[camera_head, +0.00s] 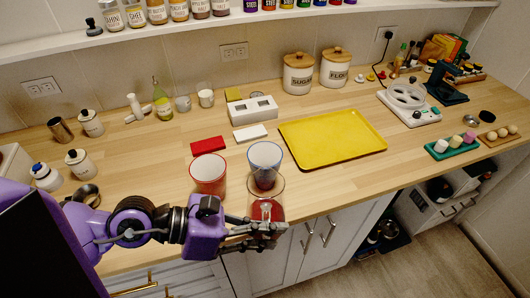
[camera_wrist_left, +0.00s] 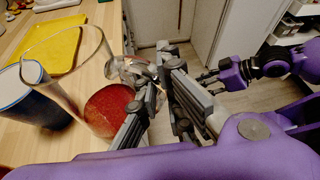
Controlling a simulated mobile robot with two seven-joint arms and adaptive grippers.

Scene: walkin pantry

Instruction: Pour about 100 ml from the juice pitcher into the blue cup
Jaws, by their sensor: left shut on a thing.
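The juice pitcher (camera_head: 279,186) is clear glass with red juice low inside, at the counter's front edge. It also shows in the left wrist view (camera_wrist_left: 70,88), with the red juice at its lower end. My left gripper (camera_head: 268,232) is shut on its near side; any slight tilt is hard to tell. The blue cup (camera_head: 265,158) stands upright just behind the pitcher, partly covered by it. In the left wrist view the blue cup (camera_wrist_left: 30,105) is at the left edge, beside the pitcher's rim. My right gripper (camera_wrist_left: 210,82) is empty and looks open, away from the pitcher.
A red cup (camera_head: 208,172) stands left of the blue cup. Red and white blocks lie behind the cups. Jars (camera_head: 78,160) and a metal mug stand at the left.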

